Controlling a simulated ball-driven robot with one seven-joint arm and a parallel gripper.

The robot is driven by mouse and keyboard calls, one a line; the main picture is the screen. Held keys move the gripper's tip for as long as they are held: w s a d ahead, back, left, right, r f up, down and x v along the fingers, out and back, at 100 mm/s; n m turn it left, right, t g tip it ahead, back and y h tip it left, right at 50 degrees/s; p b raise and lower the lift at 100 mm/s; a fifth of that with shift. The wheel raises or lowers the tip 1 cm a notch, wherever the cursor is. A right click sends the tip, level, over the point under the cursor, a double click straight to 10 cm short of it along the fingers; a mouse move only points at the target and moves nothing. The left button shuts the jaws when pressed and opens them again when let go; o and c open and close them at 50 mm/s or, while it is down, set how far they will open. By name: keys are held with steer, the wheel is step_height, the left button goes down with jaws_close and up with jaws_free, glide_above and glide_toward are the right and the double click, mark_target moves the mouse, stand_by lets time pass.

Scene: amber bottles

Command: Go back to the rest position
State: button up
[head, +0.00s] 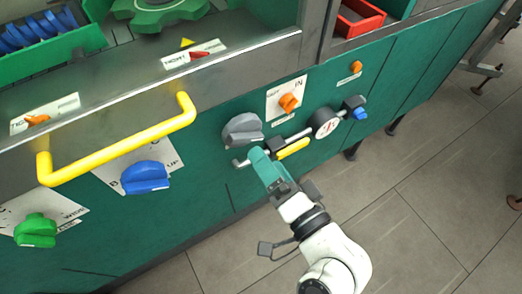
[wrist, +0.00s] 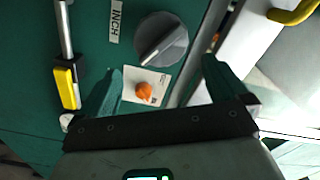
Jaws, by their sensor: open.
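My gripper (head: 262,158) has teal fingers and is at the front of the green machine panel (head: 225,205) in the head view. It is just below a grey knob (head: 243,130) and left of a yellow-gripped lever (head: 293,149). In the wrist view my gripper (wrist: 163,75) has its two fingers spread wide with nothing held between them. A grey knob (wrist: 160,40) and an orange knob (wrist: 143,91) on a white plate show beyond and between the fingers. Whether a fingertip touches the panel, I cannot tell.
A yellow bar handle (head: 115,150) sticks out at the left, above a blue knob (head: 147,178) and a green knob (head: 35,230).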

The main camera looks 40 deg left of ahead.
steer(key=shift+s+d, duration=0.15)
steer(key=shift+d, duration=0.2)
stand_by(0.3)
steer(key=d+f+h+p, duration=0.1)
steer(key=d+f+h, duration=0.45)
steer(key=d, duration=0.45)
steer(key=d+f+h+p, duration=0.1)
steer(key=d+f+h, duration=0.4)
steer(key=d, duration=0.5)
steer(key=s+d+f+g+h+p, duration=0.1)
steer(key=s+d+f+g+h, duration=0.1)
steer(key=s+d, duration=0.5)
steer(key=s+d+f+m+g+h+p, duration=0.1)
steer(key=s+d+f+g+h, duration=0.2)
steer(key=s+d, duration=0.4)
steer(key=d+h, duration=0.1)
steer(key=d, duration=0.6)
steer(key=shift+d+g, duration=0.15)
steer(key=shift+g, duration=0.25)
